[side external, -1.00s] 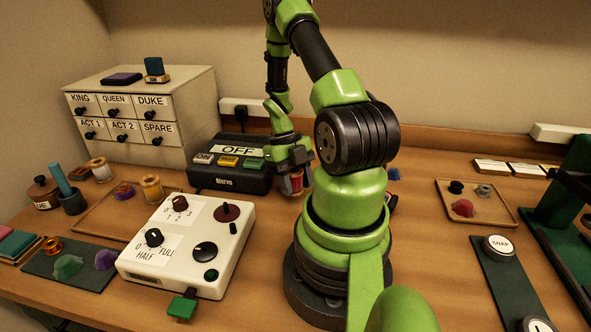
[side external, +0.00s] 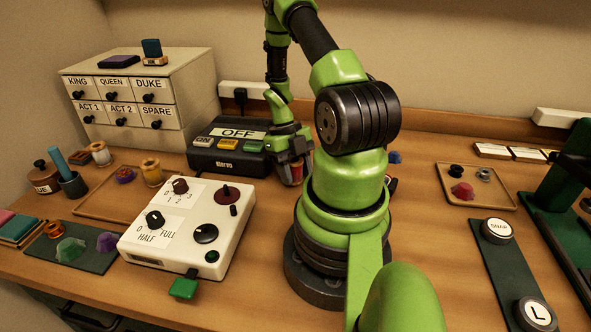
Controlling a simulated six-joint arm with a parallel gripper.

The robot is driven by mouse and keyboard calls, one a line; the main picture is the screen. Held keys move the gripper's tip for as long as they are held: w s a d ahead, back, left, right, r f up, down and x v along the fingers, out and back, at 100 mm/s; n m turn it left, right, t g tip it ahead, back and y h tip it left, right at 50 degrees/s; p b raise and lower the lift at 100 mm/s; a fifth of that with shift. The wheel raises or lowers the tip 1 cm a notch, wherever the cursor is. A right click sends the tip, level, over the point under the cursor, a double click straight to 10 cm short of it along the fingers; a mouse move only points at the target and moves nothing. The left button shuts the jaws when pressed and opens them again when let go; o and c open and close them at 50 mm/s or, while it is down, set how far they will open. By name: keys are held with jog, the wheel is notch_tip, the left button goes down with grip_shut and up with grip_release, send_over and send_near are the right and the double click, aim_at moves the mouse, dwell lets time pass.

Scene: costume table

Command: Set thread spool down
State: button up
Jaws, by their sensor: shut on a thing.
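My gripper (side external: 294,158) points down behind my arm's base, beside the right end of the black servo box. It is shut on a thread spool (side external: 291,175) with reddish thread, whose lower part shows under the jaws. The spool looks roughly upright. I cannot tell whether its bottom touches the table, and my arm's base hides part of the area to its right.
The black servo box (side external: 229,147) labelled OFF stands close to the gripper's left. A white control box (side external: 190,228) with knobs is in front. Another spool (side external: 152,172) stands near the wooden tray (side external: 96,206). A drawer cabinet (side external: 196,90) stands behind.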

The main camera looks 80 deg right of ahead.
jog(key=shift+d+f, duration=0.1)
jog(key=shift+f, duration=0.8)
jog(key=o, duration=1)
jog(key=v, duration=0.9)
jog(key=shift+r, duration=0.4)
jog(key=w+a+r+n+t+h, duration=0.2)
jog(key=w+a+r+n, duration=0.25)
jog(key=r+n, duration=0.35)
jog(key=w+a+r+n+t+h, duration=0.1)
jog(key=w+a+r+n+t, duration=0.15)
jog(key=a+r+n, duration=0.5)
jog(key=s+a+r+n+t, duration=0.2)
jog(key=a+n, duration=0.4)
jog(key=n, duration=0.6)
jog(key=s+a+r+n+t+y, duration=0.1)
jog(key=s+a+r+n+t, duration=0.2)
jog(key=n, duration=0.9)
jog(key=a+r, duration=0.2)
jog(key=a, duration=0.1)
jog(key=shift+a+t+y, duration=0.3)
jog(key=shift+t, duration=0.05)
